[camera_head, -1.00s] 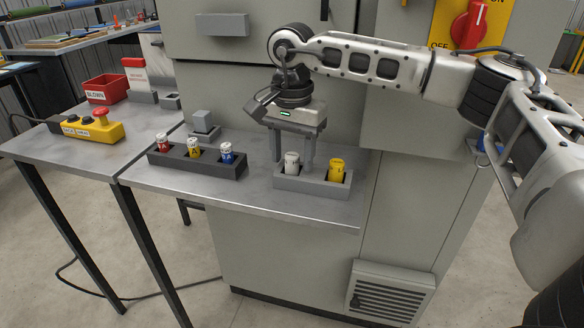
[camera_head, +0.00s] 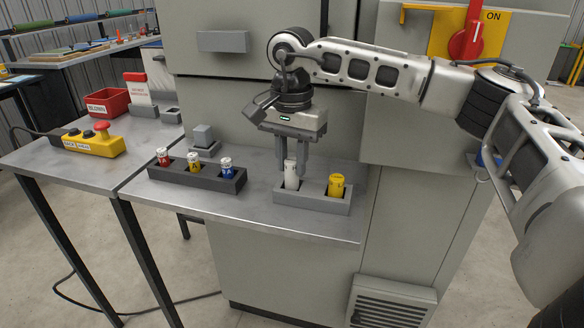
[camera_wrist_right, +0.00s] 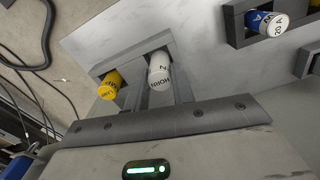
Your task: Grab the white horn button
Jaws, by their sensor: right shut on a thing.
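The white horn button (camera_head: 291,176) is a small white cylinder standing in the left slot of a light grey two-slot holder (camera_head: 312,200) on the metal bench. It also shows in the right wrist view (camera_wrist_right: 159,70), with dark lettering on its side. My right gripper (camera_head: 291,172) points down from above and is shut on the white button, one finger on each side. The button seems to sit in or just above its slot; I cannot tell which. My left gripper is not in view.
A yellow cylinder (camera_head: 336,185) stands in the holder's right slot, close to my right gripper. A dark holder (camera_head: 198,175) with red, yellow and blue-marked cylinders is to the left. A yellow control box (camera_head: 92,143) and red bin (camera_head: 107,102) are further left. A grey cabinet stands behind.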

